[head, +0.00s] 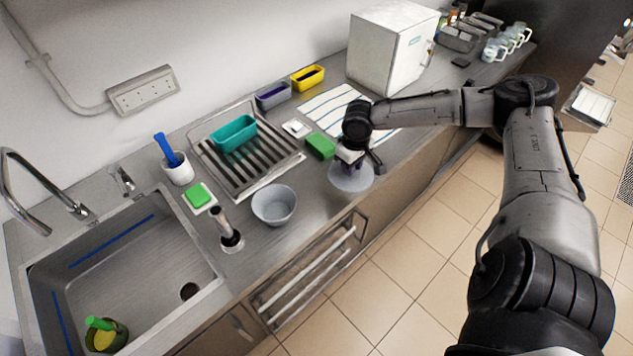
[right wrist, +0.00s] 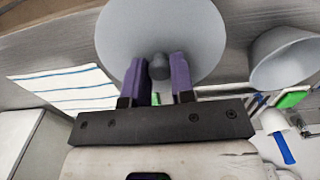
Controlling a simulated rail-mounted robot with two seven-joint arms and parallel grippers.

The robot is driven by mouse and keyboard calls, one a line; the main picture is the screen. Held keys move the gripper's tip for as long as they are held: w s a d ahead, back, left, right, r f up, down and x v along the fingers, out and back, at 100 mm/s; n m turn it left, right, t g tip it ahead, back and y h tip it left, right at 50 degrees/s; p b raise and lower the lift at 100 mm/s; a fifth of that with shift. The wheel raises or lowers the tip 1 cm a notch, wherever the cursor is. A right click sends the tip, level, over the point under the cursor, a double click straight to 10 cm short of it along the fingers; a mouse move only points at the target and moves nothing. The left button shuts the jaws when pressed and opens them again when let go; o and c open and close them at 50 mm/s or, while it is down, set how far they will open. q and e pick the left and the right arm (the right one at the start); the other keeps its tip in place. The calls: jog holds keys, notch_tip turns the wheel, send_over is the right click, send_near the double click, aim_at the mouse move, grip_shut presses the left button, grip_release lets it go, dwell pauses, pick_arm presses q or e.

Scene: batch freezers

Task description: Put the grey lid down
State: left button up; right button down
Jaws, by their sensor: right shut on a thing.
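The grey lid (head: 350,181) is a round pale disc with a dark knob, at the front edge of the steel counter in the head view. My right gripper (head: 352,160) is over its middle, shut on the knob. In the right wrist view the lid (right wrist: 160,25) fills the top middle, and the purple fingers of the gripper (right wrist: 158,72) stand on either side of the knob. I cannot tell whether the lid touches the counter or hangs just above it. My left gripper is not in view.
A grey bowl (head: 274,204) stands left of the lid. A green block (head: 320,145) and a striped cloth (head: 335,104) lie behind it. A drying rack (head: 245,170) with a teal tub (head: 233,133) is farther left, beside the sink (head: 120,262). The counter's front edge is close.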

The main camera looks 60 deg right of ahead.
jog(key=b, duration=0.1)
send_over(317, 186)
notch_tip(317, 186, down, 6)
jog(key=shift+f, duration=0.1)
jog(key=shift+a+f+b, duration=0.1)
jog(key=shift+f+b, duration=0.25)
jog(key=shift+f, duration=1.65)
jog(key=c, duration=1)
grip_release()
jog(key=shift+f, duration=0.15)
jog(key=shift+o, duration=0.2)
